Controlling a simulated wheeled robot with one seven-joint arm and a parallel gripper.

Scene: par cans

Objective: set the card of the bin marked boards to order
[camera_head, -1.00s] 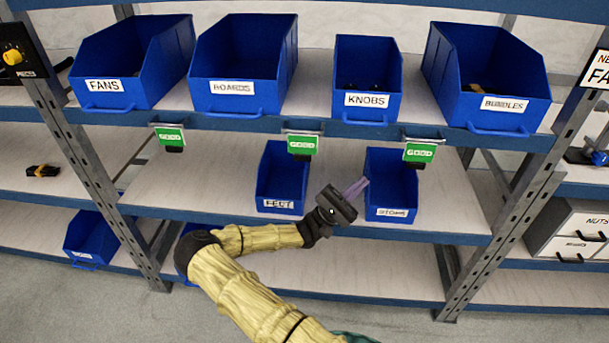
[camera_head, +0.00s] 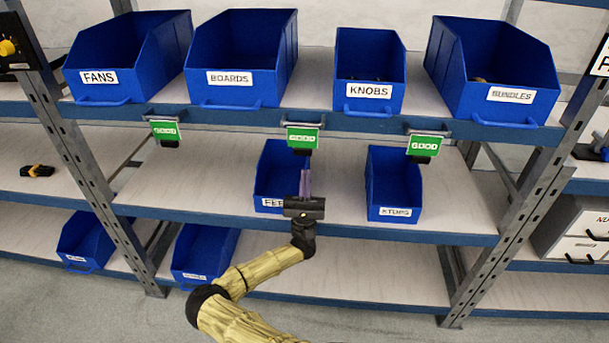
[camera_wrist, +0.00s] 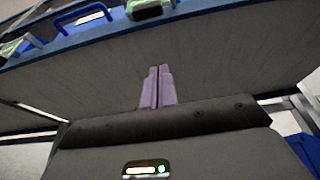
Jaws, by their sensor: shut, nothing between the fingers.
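The bin marked boards (camera_head: 236,88) is blue and stands on the upper shelf, second from the left. Three green cards reading GOOD hang in holders along that shelf's front edge: the left card (camera_head: 165,131), the middle card (camera_head: 302,138) and the right card (camera_head: 424,146). The left and middle ones flank the boards bin; I cannot tell for certain which is its own. My gripper (camera_head: 305,174) is shut and empty, fingers pointing up, below the middle card. In the wrist view, the fingers (camera_wrist: 157,72) point toward the shelf edge, with a card (camera_wrist: 150,8) partly cut off above.
Blue bins for fans (camera_head: 120,80), knobs (camera_head: 368,93) and bundles (camera_head: 511,95) share the upper shelf. On the shelf below, the feet bin (camera_head: 268,204) is partly behind my gripper, and the stops bin (camera_head: 394,211) stands right. A metal upright (camera_head: 545,200) stands at right.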

